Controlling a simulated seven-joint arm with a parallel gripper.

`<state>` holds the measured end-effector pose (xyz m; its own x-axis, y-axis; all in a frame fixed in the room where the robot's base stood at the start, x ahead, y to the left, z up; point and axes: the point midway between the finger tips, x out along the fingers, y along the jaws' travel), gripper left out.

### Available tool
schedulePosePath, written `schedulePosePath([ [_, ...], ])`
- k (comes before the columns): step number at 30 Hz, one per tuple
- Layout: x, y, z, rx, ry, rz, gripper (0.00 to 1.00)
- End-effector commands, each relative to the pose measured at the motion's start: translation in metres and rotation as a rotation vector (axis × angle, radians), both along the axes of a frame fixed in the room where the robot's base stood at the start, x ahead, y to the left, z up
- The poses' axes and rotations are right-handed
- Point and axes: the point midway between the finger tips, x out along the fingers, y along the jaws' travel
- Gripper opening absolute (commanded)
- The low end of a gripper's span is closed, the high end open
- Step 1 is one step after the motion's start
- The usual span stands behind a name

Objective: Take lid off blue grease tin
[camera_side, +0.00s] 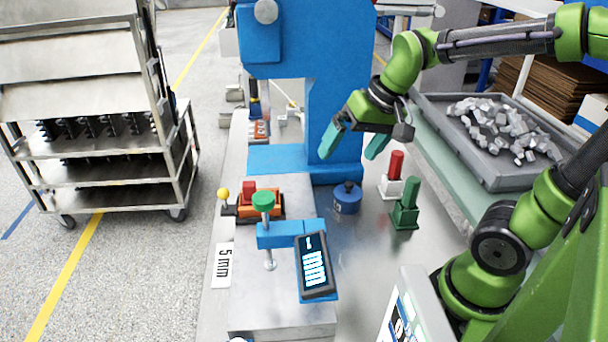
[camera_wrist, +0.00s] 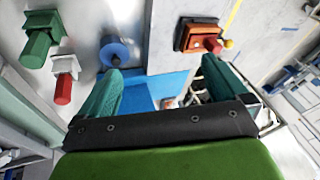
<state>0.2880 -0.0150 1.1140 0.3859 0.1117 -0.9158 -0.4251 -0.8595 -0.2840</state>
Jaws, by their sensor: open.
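The blue grease tin (camera_side: 346,199) stands on the grey bench in front of the blue machine's base. Its lid, with a dark knob (camera_side: 348,186), sits on top. The tin also shows near the top left of the wrist view (camera_wrist: 114,52), just beyond the left fingertip. My gripper (camera_side: 354,143) has teal fingers, spread apart with nothing between them. It hangs above and behind the tin in the side view, clear of it. The fingers also show in the wrist view (camera_wrist: 160,85), over the blue base.
Green (camera_side: 405,208) and red-and-white (camera_side: 393,175) posts stand right of the tin. An orange block with a red top (camera_side: 260,204) and a clamp with a display (camera_side: 314,265) stand left and in front. The blue machine column (camera_side: 335,110) rises close behind. A tray of metal parts (camera_side: 470,170) is at right.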

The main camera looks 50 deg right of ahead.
Motion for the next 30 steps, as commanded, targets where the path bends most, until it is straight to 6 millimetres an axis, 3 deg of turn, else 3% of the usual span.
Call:
schedulePosePath([
  [1,0.014,-0.016,-0.006,-0.003,0.066,-0.038,1.0],
  [6,0.045,-0.068,-0.021,-0.028,0.255,-0.154,1.0],
  [12,0.061,-0.11,-0.023,-0.064,0.39,-0.26,1.0],
  [15,0.06,-0.112,-0.015,-0.065,0.402,-0.278,1.0],
  [17,0.058,-0.11,-0.021,-0.061,0.415,-0.28,1.0],
  [30,0.057,-0.109,-0.11,-0.058,0.417,-0.278,1.0],
])
